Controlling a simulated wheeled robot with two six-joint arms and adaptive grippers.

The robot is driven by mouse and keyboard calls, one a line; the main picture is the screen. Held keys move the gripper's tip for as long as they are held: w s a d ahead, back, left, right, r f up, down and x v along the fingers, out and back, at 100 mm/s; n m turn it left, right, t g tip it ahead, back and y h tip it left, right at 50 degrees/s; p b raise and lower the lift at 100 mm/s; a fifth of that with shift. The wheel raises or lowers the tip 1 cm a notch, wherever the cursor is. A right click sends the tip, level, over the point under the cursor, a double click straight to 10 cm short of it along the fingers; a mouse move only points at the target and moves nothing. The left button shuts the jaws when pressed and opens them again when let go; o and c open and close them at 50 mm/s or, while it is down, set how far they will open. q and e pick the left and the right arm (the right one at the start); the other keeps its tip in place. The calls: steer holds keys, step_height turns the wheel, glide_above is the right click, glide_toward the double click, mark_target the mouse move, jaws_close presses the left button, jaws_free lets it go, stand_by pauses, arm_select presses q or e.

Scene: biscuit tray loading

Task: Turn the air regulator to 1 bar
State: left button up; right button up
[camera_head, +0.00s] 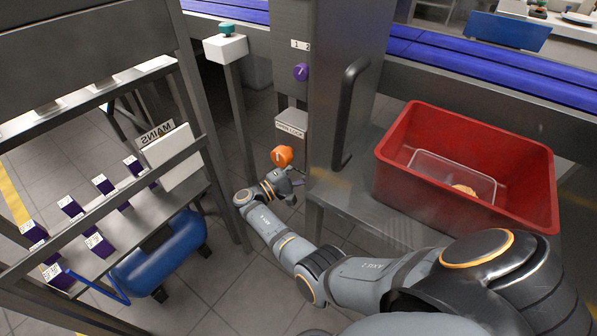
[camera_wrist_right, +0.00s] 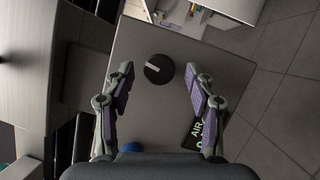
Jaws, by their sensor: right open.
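In the right wrist view a round black knob (camera_wrist_right: 158,69) with a white pointer line sits on a flat grey panel (camera_wrist_right: 150,112). A dark label (camera_wrist_right: 198,132) reading "AIR" lies at the lower right of the panel, partly hidden by a finger. My right gripper (camera_wrist_right: 160,82) is open, with its purple-padded fingers on either side of the knob and apart from it. In the head view my right gripper (camera_head: 288,186) is small, below an orange round part (camera_head: 282,156); the black knob cannot be made out there. My left gripper is not in view.
A labelled grey box (camera_head: 291,120) and a purple dial (camera_head: 301,72) are behind the gripper. A door handle (camera_head: 350,110) and a red crate (camera_head: 400,118) stand to its right. At left are a rack (camera_head: 195,95) and a blue tank (camera_head: 165,255).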

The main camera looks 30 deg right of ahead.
steer(key=a+f, duration=0.1)
steer(key=a, duration=0.9)
steer(key=shift+s+a+f, duration=0.15)
steer(key=shift+a, duration=0.1)
